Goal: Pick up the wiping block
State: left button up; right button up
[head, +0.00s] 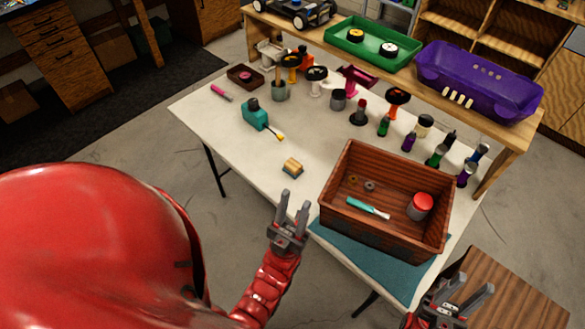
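The wiping block (292,168) is a small tan-yellow block with a bluish lower part. It lies on the white table (225,125) near its front edge, left of the wooden box. My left gripper (294,203) is open and empty, with its fingers pointing toward the block. It appears just below the block in the picture, apart from it, around the table's front edge. My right gripper (472,288) is open and empty at the lower right, beyond the table's near corner. Nothing hides the block.
A brown wooden box (335,192) holding a turquoise brush and red-lidded jar stands right of the block on a teal mat (335,243). A teal drill-like tool (256,115) lies behind left. Bottles and small items line the back. The table around the block is clear.

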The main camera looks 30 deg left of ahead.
aim_at(294, 168)
jog(key=z, duration=1)
jog(key=u, duration=1.85)
